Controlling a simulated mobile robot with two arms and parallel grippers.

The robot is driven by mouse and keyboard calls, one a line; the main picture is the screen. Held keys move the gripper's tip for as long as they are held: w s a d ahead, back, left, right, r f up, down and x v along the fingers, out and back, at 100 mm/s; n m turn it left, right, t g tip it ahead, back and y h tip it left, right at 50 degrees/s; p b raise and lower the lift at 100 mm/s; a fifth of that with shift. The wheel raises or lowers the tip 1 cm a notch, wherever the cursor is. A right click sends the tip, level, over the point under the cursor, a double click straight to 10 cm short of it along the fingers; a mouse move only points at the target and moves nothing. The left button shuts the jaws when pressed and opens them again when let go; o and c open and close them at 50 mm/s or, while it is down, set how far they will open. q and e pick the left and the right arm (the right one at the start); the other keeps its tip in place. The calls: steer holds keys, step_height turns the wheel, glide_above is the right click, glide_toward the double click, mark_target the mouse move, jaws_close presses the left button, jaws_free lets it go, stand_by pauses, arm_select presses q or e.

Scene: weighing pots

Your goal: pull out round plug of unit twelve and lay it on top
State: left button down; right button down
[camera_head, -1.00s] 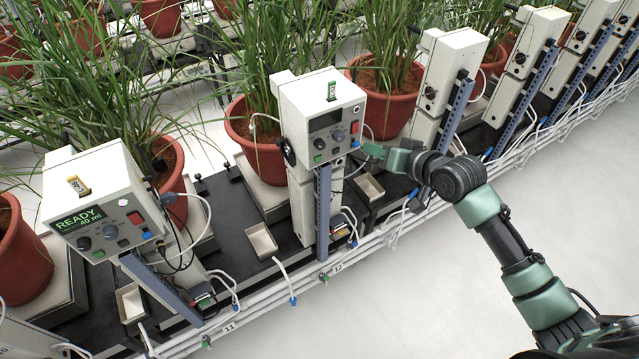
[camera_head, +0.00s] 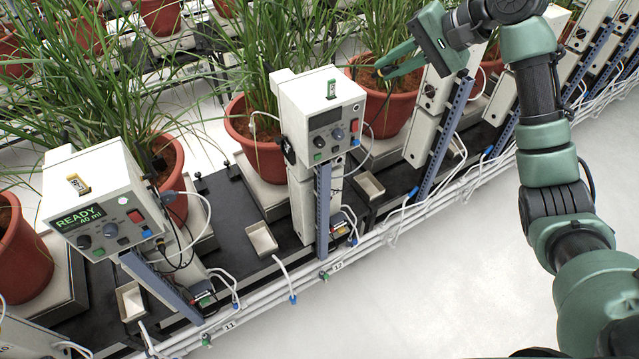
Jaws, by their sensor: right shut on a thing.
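Unit twelve (camera_head: 305,105) is the white box on a post behind the label 12. Its display is dark, and a small green-and-white piece (camera_head: 331,89) stands on its top. A white cable (camera_head: 372,143) loops down from its right side. I cannot make out the round plug itself on that side. My right gripper (camera_head: 380,69) is raised up and right of the unit, in front of a red pot, apart from the box. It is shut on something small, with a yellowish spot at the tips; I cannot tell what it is. My left gripper is out of view.
Unit eleven (camera_head: 100,190) stands at the left with a lit READY display. Potted grasses, such as the red pot (camera_head: 388,112), stand behind the units. White pipes (camera_head: 400,218) run along the front. The pale floor at the lower right is clear apart from my arm.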

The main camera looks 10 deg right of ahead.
steer(key=w+a+r, duration=0.1)
steer(key=w+a, duration=0.2)
steer(key=w, duration=0.5)
steer(key=w+a+r, duration=0.1)
steer(key=w+a, duration=0.3)
steer(key=w, duration=0.3)
steer(key=f, duration=0.4)
steer(key=f+b, duration=0.1)
steer(key=f, duration=0.3)
steer(key=shift+w+d, duration=0.15)
steer(key=shift+w, duration=0.05)
steer(key=shift+f, duration=0.5)
steer(key=c, duration=1.3)
jaws_free()
